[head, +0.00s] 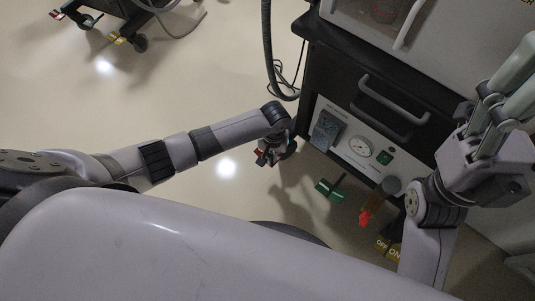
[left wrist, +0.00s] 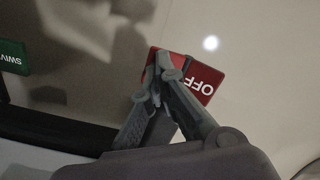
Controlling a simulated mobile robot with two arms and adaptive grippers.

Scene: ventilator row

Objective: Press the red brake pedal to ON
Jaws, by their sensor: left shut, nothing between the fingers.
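The red pedal (head: 258,155) is low at the front left corner of the black cart, mostly hidden by my left gripper in the head view. In the left wrist view the red pedal (left wrist: 204,78) shows the white word OFF, upside down, and a darker red part. My left gripper (head: 266,157) is shut and empty. Its fingertips (left wrist: 160,62) overlap the pedal's near edge in that view; I cannot tell whether they touch it. My right gripper (head: 515,75) is raised at the right, and its finger gap is unclear.
A green pedal (head: 330,189) stands right of the red one; it also shows in the left wrist view (left wrist: 12,57). Farther right are a red part (head: 365,217) and a yellow ON/OFF pedal (head: 388,248). A black hose (head: 268,50) hangs beside the cart.

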